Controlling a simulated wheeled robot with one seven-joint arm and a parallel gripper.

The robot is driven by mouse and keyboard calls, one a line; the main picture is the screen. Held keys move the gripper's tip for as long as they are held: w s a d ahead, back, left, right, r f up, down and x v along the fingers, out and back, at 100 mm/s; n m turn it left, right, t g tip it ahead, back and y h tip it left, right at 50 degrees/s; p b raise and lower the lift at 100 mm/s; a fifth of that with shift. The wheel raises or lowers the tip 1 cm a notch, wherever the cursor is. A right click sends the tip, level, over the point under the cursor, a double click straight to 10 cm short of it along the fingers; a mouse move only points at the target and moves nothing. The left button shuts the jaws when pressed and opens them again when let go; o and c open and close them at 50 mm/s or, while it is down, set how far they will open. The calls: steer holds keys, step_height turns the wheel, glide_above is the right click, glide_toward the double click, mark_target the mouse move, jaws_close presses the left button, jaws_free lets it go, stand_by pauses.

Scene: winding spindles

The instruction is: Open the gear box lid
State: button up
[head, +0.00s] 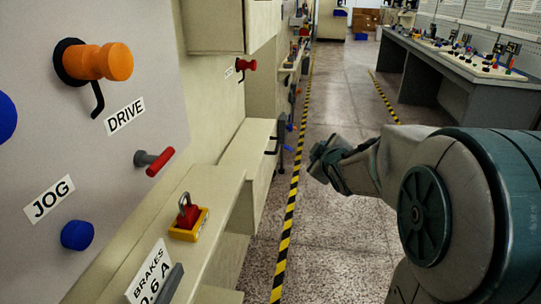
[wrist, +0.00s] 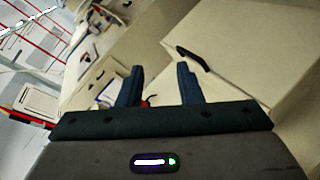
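A cream box with a pale, flat top (head: 247,147) stands along the left-hand machine row; I take it for the gear box, though no label on it is readable. A black handle (head: 272,141) is at its right edge. In the wrist view, a large cream panel (wrist: 250,50) fills the upper right, with a black bar handle (wrist: 193,60) at its left edge. My gripper (head: 320,155) is out over the aisle, to the right of the box and apart from it. In the wrist view its two fingers (wrist: 161,84) are spread with nothing held between them.
At near left is a panel with an orange DRIVE knob (head: 103,62), a red-tipped lever (head: 155,160) and a blue JOG knob (head: 78,235). A red padlock-like piece (head: 188,215) sits on a ledge. Grey workbenches (head: 450,75) stand right. The striped-edged aisle (head: 335,100) is clear.

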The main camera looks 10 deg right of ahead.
steer(key=w+f+n+t+y+b, duration=0.2)
steer(key=w+f+n+y+b, duration=0.1)
steer(key=w+f+n+b, duration=0.25)
steer(key=n+t+y+b, duration=0.1)
steer(key=n+y+b, duration=0.4)
steer(key=n+y, duration=0.1)
glide_toward(277, 146)
steer(key=shift+t, duration=0.3)
steer(key=x, duration=0.6)
steer(key=f+b+x, duration=0.1)
steer(key=x, duration=0.3)
steer(key=shift+w, duration=0.2)
jaws_close()
